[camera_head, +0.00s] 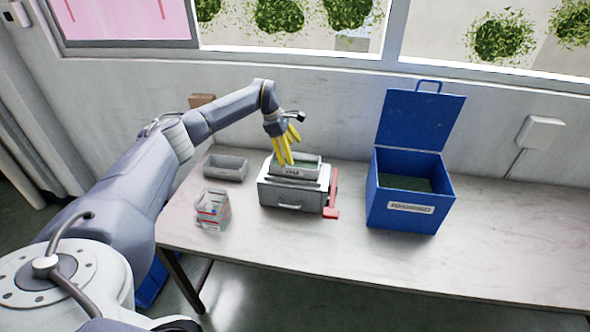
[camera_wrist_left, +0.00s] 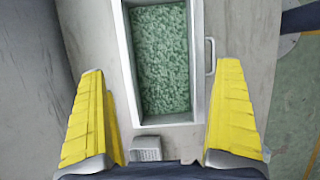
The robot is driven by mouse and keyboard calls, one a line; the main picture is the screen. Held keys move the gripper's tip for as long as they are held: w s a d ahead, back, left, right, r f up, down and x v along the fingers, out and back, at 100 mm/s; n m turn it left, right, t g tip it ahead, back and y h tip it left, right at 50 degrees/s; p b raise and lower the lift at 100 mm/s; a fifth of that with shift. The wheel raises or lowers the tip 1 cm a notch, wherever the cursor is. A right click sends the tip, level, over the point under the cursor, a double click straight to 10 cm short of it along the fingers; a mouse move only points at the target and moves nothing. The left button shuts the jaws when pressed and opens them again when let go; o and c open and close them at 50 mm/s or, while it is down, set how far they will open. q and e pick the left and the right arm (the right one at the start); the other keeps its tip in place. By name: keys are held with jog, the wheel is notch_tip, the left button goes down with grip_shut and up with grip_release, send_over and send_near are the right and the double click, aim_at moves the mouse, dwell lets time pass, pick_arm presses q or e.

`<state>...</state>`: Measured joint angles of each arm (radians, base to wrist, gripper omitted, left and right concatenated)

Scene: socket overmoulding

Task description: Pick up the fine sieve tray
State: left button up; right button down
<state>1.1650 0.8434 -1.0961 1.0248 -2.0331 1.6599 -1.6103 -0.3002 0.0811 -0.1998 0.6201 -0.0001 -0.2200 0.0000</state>
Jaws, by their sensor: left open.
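A light grey tray (camera_head: 294,166) with a short dark label on its front sits on top of a grey box-shaped unit with a drawer (camera_head: 294,195). I take it for the fine sieve tray, but I cannot read the label surely. In the left wrist view the tray (camera_wrist_left: 117,40) is long, pale-rimmed and filled with green granules. My left gripper (camera_head: 289,161) is over the tray, its yellow fingers pointing down. In the wrist view the gripper (camera_wrist_left: 158,120) is open, with fingers spread wider than the tray and nothing held. My right gripper is not in view.
A red lever (camera_head: 332,196) stands at the unit's right side. An empty grey bin (camera_head: 226,167) and a small clear container (camera_head: 212,207) are to the left. An open blue box (camera_head: 408,214) with dark contents stands right. The table's right part (camera_head: 510,240) is clear.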

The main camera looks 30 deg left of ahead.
aim_at(295, 163)
pick_arm(q)
jog(key=shift+x, duration=2.6)
jog(key=shift+s+a, duration=0.2)
jog(key=shift+a, duration=0.05)
jog(key=c, duration=1.5)
